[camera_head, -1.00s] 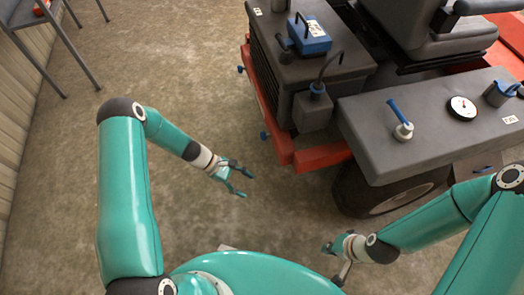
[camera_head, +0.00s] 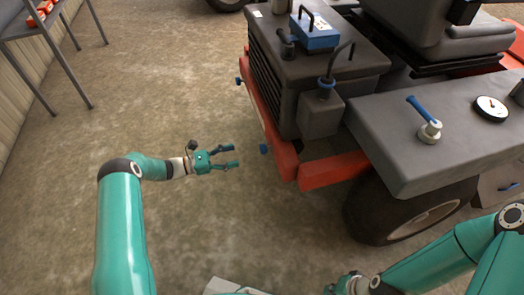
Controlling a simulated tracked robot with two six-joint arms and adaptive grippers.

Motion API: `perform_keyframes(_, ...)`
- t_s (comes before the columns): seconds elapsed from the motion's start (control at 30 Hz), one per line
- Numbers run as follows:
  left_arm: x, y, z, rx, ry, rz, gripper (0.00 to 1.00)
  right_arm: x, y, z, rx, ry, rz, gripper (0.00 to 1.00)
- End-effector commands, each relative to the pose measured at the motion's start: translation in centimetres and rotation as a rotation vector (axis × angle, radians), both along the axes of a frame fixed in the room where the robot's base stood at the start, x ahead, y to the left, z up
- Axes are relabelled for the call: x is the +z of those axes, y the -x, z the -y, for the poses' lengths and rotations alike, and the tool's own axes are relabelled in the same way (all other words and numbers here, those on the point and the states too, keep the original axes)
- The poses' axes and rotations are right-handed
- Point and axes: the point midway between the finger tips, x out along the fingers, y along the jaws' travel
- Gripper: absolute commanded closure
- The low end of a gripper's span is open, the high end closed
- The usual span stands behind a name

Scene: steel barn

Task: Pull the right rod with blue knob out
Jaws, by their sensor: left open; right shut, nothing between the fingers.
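The right rod's blue knob (camera_head: 264,149) sticks out from the red front bumper (camera_head: 270,125) of the vehicle. A second blue knob (camera_head: 238,81) sits further up and left on the same bumper. My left gripper (camera_head: 237,156) is open and empty, its fingers pointing right at the right knob. A small gap in the picture separates the fingertips from the knob; the depth between them is hard to judge. My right gripper (camera_head: 332,290) is low at the bottom edge, partly cut off, shut and away from both knobs. The rods themselves are mostly hidden.
The vehicle's grey body with a blue box (camera_head: 314,34) fills the upper right. Its front wheel (camera_head: 415,208) stands near my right arm. A grey metal table (camera_head: 50,30) is at the upper left. The concrete floor around my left arm is clear.

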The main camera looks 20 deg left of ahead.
Motion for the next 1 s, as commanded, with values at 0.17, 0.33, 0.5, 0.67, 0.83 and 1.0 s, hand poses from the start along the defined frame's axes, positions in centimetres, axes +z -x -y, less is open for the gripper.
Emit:
perform_keyframes(0.17,-0.2,-2.3,3.6,-0.005,-0.001,-0.001,0.36,-0.9,0.0,0.0,0.0,0.0,0.0,1.0)
perform_keyframes(0.33,-0.2,-4.2,6.3,-0.003,-0.001,0.001,0.36,-1.6,0.0,0.0,0.0,0.0,0.0,1.0)
perform_keyframes(0.5,-0.2,-5.5,8.2,-0.001,-0.001,0.0,0.36,-2.1,0.0,0.0,0.0,0.0,0.0,1.0)
perform_keyframes(0.67,-0.1,-6.0,9.0,0.0,-0.002,-0.001,0.36,-2.3,0.0,0.0,0.0,0.0,0.0,1.0)
perform_keyframes(0.83,-0.1,-6.1,9.1,0.002,-0.002,-0.001,0.36,-2.3,0.0,0.0,0.0,0.0,0.0,1.0)
perform_keyframes(1.0,-0.1,-6.1,9.1,0.001,-0.002,-0.001,0.43,-2.3,0.0,0.0,0.0,0.0,0.0,1.0)
